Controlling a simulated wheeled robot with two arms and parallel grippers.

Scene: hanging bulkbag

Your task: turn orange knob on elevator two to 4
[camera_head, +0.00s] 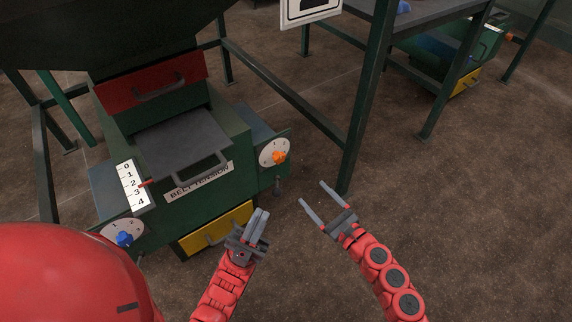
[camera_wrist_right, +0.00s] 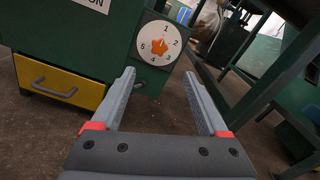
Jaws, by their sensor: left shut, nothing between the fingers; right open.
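The orange knob (camera_head: 279,157) sits on a round white dial on the right side of the green machine. In the right wrist view the orange knob (camera_wrist_right: 159,47) is at the middle of the dial (camera_wrist_right: 143,40), which is numbered 1 to 5. Which number the knob points to is hard to tell. My right gripper (camera_head: 311,193) is open and empty, to the right of and nearer than the dial, apart from it. In its wrist view the fingers (camera_wrist_right: 160,88) reach toward the area below the dial. My left gripper (camera_head: 262,213) is shut and empty in front of the yellow drawer.
A blue knob (camera_head: 124,239) sits on another dial at the machine's left. A yellow drawer (camera_head: 196,238) with a handle is below the belt tension label (camera_head: 198,182). A green post (camera_head: 367,95) stands behind my right gripper. Brown floor (camera_head: 480,220) is clear at right.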

